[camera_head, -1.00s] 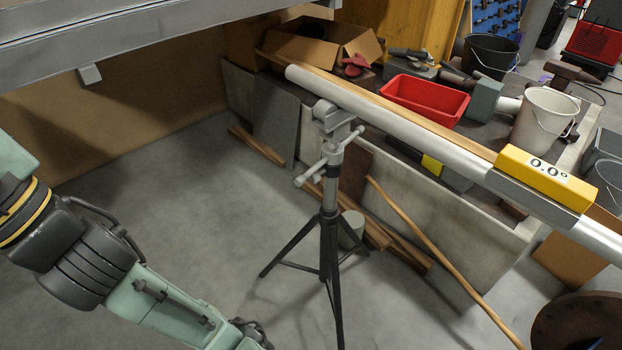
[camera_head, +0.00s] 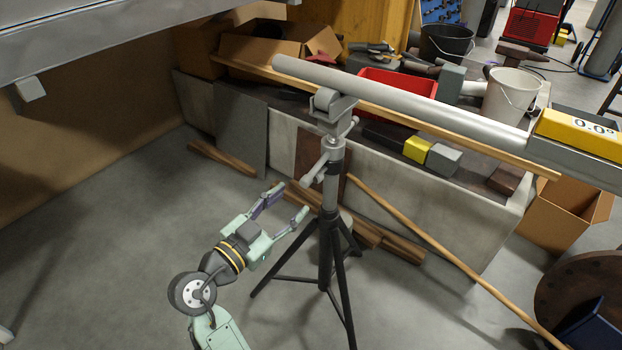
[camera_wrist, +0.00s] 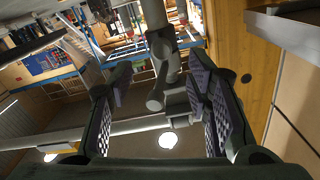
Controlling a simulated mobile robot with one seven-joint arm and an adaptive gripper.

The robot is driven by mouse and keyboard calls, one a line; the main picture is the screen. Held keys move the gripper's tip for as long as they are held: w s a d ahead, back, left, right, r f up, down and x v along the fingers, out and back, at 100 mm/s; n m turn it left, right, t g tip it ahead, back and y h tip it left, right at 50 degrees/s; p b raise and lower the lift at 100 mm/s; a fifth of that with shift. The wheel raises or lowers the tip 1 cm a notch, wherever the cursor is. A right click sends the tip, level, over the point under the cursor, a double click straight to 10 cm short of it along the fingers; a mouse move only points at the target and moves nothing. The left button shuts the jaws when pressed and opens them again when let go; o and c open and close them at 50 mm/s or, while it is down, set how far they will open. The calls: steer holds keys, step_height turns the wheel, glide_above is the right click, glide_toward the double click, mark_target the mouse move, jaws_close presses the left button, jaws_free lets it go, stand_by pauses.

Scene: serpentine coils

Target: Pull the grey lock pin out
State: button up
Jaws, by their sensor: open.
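The grey lock pin (camera_head: 314,172) sticks out to the left from the upper column of a tripod stand (camera_head: 328,245). The stand's grey head cradles a long grey pipe (camera_head: 400,95). My gripper (camera_head: 292,200) is open and empty, just left of the stand and slightly below the pin, its fingers pointing up and right toward the column. In the wrist view a grey round-ended pin (camera_wrist: 155,102) appears between my two spread finger pads, seemingly apart from both. Which of the stand's round fittings is the pin's end is hard to tell there.
Behind stand a low bench with a red bin (camera_head: 385,83) and a white bucket (camera_head: 511,95). Wooden strips lean and lie behind the tripod.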

mark_target(313, 180)
steer(key=p+x, duration=0.2)
steer(key=x, duration=0.6)
steer(key=shift+w+d+r, duration=0.2)
steer(key=shift+w, duration=0.1)
steer(key=shift+w+d+f+p, duration=0.1)
steer(key=shift+w+d+p, duration=0.25)
steer(key=shift+w, duration=0.2)
steer(key=shift+c, duration=0.4)
jaws_close()
